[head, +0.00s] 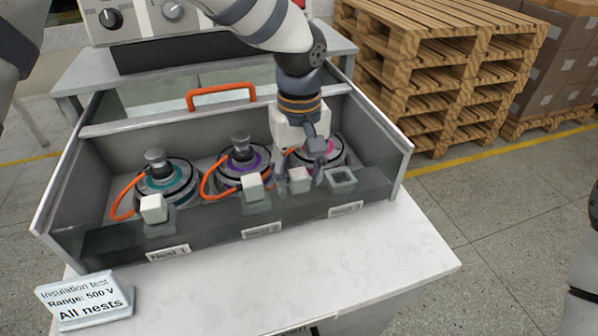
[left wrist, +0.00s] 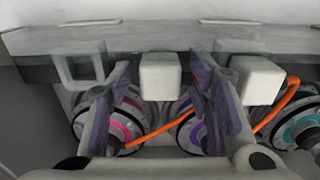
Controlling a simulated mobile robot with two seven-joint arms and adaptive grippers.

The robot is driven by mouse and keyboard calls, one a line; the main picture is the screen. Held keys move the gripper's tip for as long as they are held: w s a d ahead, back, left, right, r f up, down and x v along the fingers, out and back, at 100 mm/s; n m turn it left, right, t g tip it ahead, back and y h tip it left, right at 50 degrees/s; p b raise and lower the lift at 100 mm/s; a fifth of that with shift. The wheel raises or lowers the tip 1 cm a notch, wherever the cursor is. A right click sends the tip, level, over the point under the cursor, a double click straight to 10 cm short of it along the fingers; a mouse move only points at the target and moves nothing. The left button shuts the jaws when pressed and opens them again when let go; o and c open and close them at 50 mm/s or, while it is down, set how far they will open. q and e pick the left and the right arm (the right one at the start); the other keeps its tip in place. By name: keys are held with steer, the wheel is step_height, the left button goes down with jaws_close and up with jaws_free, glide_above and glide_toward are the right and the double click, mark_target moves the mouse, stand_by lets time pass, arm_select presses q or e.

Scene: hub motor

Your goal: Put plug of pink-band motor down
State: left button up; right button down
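Three motors sit in the grey tray: the pink-band motor (head: 330,150) at right, a purple-band motor (head: 238,163) in the middle, a teal-band motor (head: 165,182) at left. The pink-band motor's white plug (head: 299,180) is by the front wall, left of an empty square socket (head: 342,179). My left gripper (head: 318,170) points down over the pink-band motor and partly hides it. In the left wrist view its fingers (left wrist: 162,92) are spread wide, with the plug (left wrist: 160,76) beyond the gap between them, apparently untouched. My right gripper is out of view.
Other white plugs stand at the purple (head: 252,188) and teal (head: 153,208) nests. Orange cables (head: 124,196) loop beside the motors. An orange handle (head: 221,92) is at the back. A sign (head: 86,300) stands on the white table (head: 350,255), whose front right is clear.

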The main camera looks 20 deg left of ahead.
mark_target(299, 173)
arm_select(q)
step_height(299, 173, up, 12)
steer(key=shift+r, duration=0.2)
stand_by(0.4)
